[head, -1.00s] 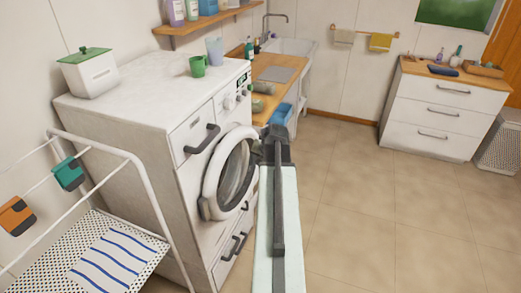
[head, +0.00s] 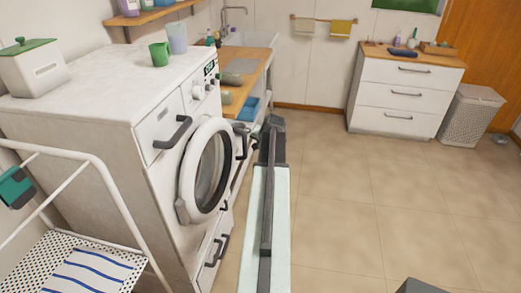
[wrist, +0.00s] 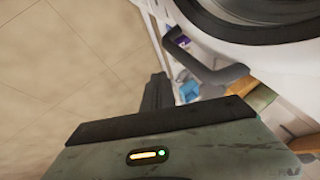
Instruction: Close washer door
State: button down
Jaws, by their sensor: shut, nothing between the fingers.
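The washer (head: 110,120) stands at the left in the head view. Its round door (head: 186,180), a white ring around dark glass, stands out from the front and looks partly open. A dark handle (head: 241,141) is on the door's right side. The door's white rim (wrist: 225,40) and the handle (wrist: 205,70) also show in the wrist view. My gripper (head: 272,126) is at the far end of my arm, just right of the door handle, and looks apart from it. The shut dark fingers (wrist: 157,95) show in the wrist view, left of the handle. They hold nothing.
A drying rack (head: 90,160) stands at the front left. A wooden counter (head: 250,75) with a blue bin below is beyond the washer. A white drawer unit (head: 400,95) and a hamper (head: 470,112) stand at the back right.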

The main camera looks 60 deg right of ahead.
jog(key=shift+w+d+f+p, duration=0.1)
jog(key=shift+w+f+p, duration=0.1)
jog(key=shift+w, duration=0.95)
jog(key=shift+w+d+f+p, duration=0.1)
jog(key=shift+w+f, duration=0.05)
jog(key=shift+w, duration=0.95)
